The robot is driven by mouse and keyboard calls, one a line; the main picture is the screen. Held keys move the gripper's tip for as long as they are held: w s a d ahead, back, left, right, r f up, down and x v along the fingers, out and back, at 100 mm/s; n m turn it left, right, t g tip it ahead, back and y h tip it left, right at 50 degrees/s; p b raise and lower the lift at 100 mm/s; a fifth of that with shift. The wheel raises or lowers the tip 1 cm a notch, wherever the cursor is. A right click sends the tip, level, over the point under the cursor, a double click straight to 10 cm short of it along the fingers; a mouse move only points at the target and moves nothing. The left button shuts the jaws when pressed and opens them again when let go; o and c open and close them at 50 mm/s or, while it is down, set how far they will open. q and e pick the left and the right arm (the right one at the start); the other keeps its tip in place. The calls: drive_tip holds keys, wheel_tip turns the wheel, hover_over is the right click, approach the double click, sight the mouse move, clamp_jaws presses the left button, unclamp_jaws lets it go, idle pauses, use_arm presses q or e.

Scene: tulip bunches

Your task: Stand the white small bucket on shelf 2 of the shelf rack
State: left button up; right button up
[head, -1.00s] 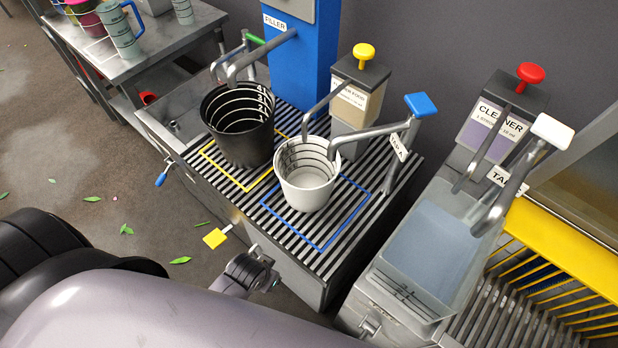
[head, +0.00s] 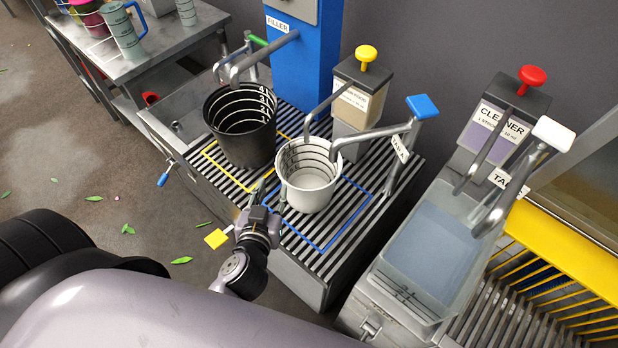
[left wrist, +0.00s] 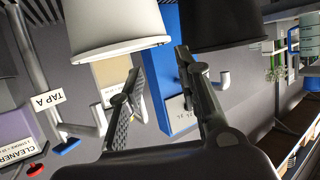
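The white small bucket (head: 308,178) stands upright on the slatted drain top, inside the blue outline and close to Tap A's spout. It has dark level lines inside and looks empty. My left gripper (head: 274,192) is at the bucket's left side, low over the slats. In the left wrist view, which is turned over, the white bucket (left wrist: 115,28) is at the top and the two open fingers (left wrist: 158,65) have nothing between them. I cannot tell whether a finger touches the bucket. My right gripper is not in view. I cannot make out shelf 2.
A black bucket (head: 240,130) stands just left of the white one, by the yellow outline. The blue filler (head: 300,60), a yellow-knobbed dispenser (head: 360,95) and Tap A (head: 385,135) stand behind. A water-filled basin (head: 430,250) and a yellow rack (head: 545,240) are at right.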

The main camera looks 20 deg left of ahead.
use_arm(q)
drive_tip(key=p, duration=0.1)
approach(281, 157)
drive_tip(key=x, duration=0.5)
drive_tip(key=shift+s+d+f, duration=0.1)
drive_tip(key=shift+d+f, duration=0.2)
drive_tip(key=shift+w+a+f+p, duration=0.1)
drive_tip(key=shift+w+a+p, duration=0.15)
drive_tip(key=shift+w+p, duration=0.25)
drive_tip(key=x, duration=0.4)
drive_tip(key=shift+a+f+p, duration=0.15)
drive_tip(key=shift+a+p, duration=0.05)
drive_tip(key=shift+p, duration=0.15)
clamp_jaws()
